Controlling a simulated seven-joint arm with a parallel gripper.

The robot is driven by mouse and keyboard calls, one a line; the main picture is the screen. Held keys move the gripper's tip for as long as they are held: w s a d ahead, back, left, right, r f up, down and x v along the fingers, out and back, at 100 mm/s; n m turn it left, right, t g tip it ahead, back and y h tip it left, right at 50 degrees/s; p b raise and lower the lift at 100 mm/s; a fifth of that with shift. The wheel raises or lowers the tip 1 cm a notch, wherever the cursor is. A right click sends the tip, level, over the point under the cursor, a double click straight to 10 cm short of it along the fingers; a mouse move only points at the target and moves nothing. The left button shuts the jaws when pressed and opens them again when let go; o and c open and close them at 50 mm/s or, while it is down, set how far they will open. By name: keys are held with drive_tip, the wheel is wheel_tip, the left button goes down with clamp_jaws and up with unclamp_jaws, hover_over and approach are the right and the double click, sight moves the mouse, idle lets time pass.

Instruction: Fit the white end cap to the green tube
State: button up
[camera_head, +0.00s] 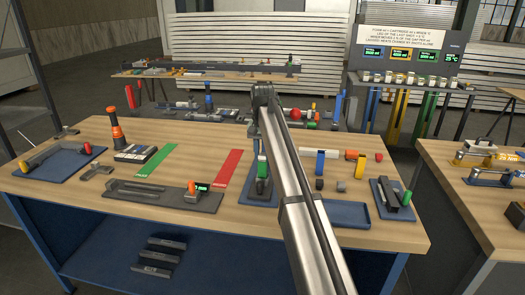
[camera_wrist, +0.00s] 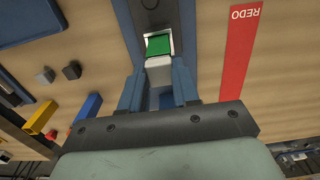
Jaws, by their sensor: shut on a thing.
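In the wrist view my gripper (camera_wrist: 158,88) has its two blue fingers closed on a pale white piece (camera_wrist: 158,62), which looks like the white end cap. The green tube (camera_wrist: 159,45) shows as a green face just beyond the fingertips, against the white piece and with a thin pale edge. Whether the cap is seated on it, I cannot tell. In the head view a green part (camera_head: 262,167) stands over a dark holder on a blue mat (camera_head: 258,198), beside my arm. My arm hides much of that spot, and the fingers are not clear there.
A red REDO strip (camera_head: 229,168) and a green strip (camera_head: 157,160) lie left of the mat. A blue tray (camera_head: 340,213) is at right. Blue (camera_head: 320,162) and yellow (camera_head: 325,154) pieces and small grey cubes (camera_head: 341,186) stand behind it. An orange-and-black tool (camera_head: 116,127) stands far left.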

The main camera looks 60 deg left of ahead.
drive_tip(key=o, duration=1.7)
drive_tip(key=shift+c, duration=0.2)
drive_tip(key=shift+r, duration=3.45)
